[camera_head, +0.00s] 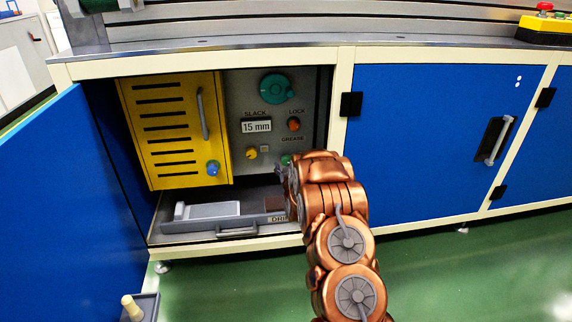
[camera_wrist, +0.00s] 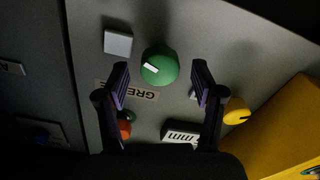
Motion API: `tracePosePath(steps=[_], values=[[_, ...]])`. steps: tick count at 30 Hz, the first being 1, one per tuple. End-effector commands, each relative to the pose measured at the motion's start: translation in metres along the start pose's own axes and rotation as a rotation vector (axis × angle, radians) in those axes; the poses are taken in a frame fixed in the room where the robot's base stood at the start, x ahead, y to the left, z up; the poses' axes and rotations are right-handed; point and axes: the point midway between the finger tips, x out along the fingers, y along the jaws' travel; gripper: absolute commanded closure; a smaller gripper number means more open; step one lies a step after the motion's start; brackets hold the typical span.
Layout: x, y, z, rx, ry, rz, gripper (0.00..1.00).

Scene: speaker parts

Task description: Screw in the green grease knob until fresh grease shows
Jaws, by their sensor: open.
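The green grease knob (camera_wrist: 160,65) is a round green cap with a white mark, below the GREASE label in the head view. There only a sliver of the knob (camera_head: 286,159) shows beside my arm. My gripper (camera_wrist: 160,80) is open, with one dark finger on each side of the knob in the wrist view. Gaps show between both fingers and the knob, and I cannot tell the remaining depth. In the head view my gripper (camera_head: 287,185) is mostly hidden by the arm. A pale square block (camera_wrist: 118,43) sits beside the knob; I see no clear grease.
The grey panel also holds a large teal knob (camera_head: 277,88), a red-orange LOCK knob (camera_head: 294,124), a yellow knob (camera_head: 251,153) and a 15 mm display (camera_head: 256,126). A yellow slotted door (camera_head: 164,114) stands left. A grey drawer (camera_head: 222,227) lies below. The blue cabinet door (camera_head: 60,200) is open.

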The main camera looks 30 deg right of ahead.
Motion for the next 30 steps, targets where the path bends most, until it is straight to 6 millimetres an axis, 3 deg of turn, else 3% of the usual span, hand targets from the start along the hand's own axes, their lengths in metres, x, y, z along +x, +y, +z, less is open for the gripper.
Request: tracePosePath(steps=[9,20,30], values=[[0.023,0.0,0.001,0.0,0.001,0.0,0.32],[0.026,0.0,0.0,0.0,0.0,0.0,0.32],[0.026,0.0,0.0,0.0,-0.001,0.0,0.66]])
